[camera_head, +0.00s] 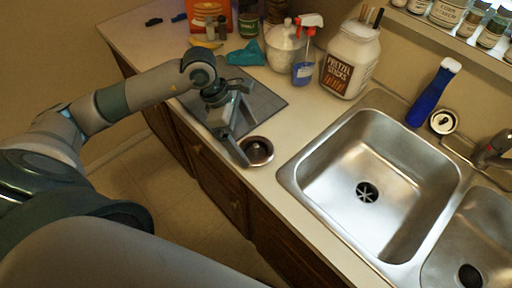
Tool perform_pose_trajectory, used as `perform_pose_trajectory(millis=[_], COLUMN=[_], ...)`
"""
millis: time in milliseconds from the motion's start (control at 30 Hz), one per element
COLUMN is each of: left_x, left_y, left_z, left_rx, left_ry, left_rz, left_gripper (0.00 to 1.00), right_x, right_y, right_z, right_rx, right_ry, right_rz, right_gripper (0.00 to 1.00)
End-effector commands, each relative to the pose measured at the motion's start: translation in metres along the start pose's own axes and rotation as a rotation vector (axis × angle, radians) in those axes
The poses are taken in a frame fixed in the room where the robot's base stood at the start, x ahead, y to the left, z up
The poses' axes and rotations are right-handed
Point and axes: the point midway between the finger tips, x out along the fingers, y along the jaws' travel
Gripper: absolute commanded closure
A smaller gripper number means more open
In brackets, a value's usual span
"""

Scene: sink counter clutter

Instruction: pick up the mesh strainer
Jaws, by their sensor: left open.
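A small round dish with a dark inside and a shiny rim, which looks like the mesh strainer (257,151), lies on the counter near its front edge, left of the sink. My left gripper (247,140) points down over the counter just left of and behind it. Its jaws are open and nothing shows between them. One finger reaches close to the strainer's left rim; I cannot tell whether it touches. My right gripper is not in view.
A grey mat (267,101) lies under my left arm. Behind it stand a teal cloth (246,54), a spray bottle (303,62) and a pretzel jar (350,62). The steel sink (335,150) is at the right, with a blue-handled brush (431,95) behind it. The counter strip between strainer and sink is clear.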

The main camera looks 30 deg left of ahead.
Motion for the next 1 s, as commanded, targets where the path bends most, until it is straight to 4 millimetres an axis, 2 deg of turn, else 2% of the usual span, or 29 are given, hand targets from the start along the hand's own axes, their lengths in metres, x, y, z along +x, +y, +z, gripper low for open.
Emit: perform_pose_trajectory(millis=[467, 800, 1000], left_x=[0.004, 0.035, 0.052], left_y=[0.0, 0.001, 0.002], left_z=[0.002, 0.008, 0.007], left_rx=[-0.002, -0.003, -0.001], left_ry=[-0.001, -0.001, -0.001], left_rz=[-0.002, -0.004, -0.001], left_gripper=[0.02, 0.02, 0.02], right_x=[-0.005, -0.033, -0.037], right_y=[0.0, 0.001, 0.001], right_z=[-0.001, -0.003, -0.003], right_rx=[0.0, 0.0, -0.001], right_ry=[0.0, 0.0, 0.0], right_rz=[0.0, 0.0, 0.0], right_gripper=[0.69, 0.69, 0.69])
